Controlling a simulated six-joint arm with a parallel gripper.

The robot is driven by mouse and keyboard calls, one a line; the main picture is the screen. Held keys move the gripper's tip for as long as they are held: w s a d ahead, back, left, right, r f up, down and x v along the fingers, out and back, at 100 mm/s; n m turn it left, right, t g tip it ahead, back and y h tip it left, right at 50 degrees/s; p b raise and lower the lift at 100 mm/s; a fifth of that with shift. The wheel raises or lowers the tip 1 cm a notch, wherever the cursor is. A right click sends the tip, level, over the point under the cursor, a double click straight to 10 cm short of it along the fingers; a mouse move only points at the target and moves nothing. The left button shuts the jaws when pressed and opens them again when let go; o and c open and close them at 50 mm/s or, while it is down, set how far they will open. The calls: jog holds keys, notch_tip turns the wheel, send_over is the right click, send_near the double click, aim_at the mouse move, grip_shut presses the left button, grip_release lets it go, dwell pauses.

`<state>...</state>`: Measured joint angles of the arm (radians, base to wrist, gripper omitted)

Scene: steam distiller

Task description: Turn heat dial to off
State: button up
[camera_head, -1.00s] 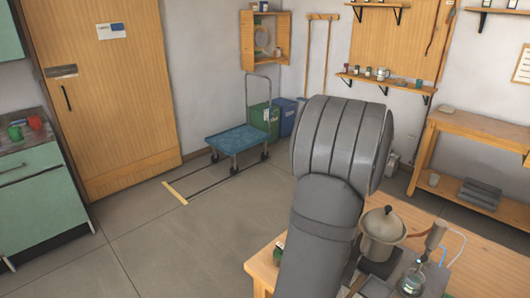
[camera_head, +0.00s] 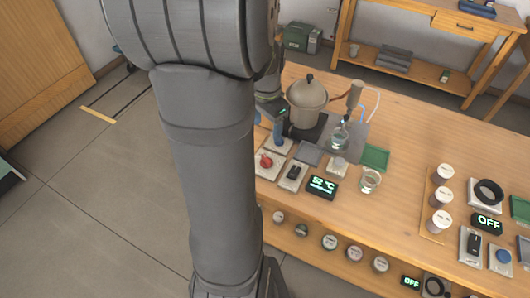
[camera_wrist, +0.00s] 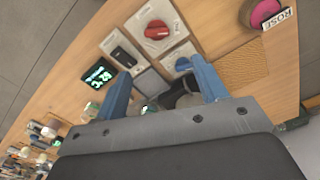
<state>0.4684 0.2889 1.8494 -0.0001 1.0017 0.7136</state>
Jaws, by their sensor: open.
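A red dial (camera_head: 266,160), which looks like the heat dial, sits on a pale square plate at the left of the workbench, close to my arm. It also shows in the wrist view (camera_wrist: 157,29), above and beyond the fingertips. My gripper (camera_wrist: 160,70) is open and empty, its two blue fingers apart. In the head view a blue finger (camera_head: 278,132) shows just behind the dial, beside the pot; the rest of the gripper is largely hidden by my arm. The gripper is not touching the dial in the wrist view.
A lidded pot (camera_head: 307,100) stands on a dark burner behind the dial. A black switch (camera_head: 293,173) and a display reading 52 °C (camera_head: 322,187) lie to its right. The bench middle is mostly clear.

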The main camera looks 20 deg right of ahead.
jog(key=f, duration=0.4)
jog(key=f+m, duration=0.1)
jog(key=f, duration=0.4)
jog(key=f+m, duration=0.1)
jog(key=f, duration=0.3)
jog(key=shift+s+a+f, duration=0.15)
jog(key=shift+s+a, duration=0.05)
jog(key=shift+s, duration=0.15)
jog(key=c, duration=1)
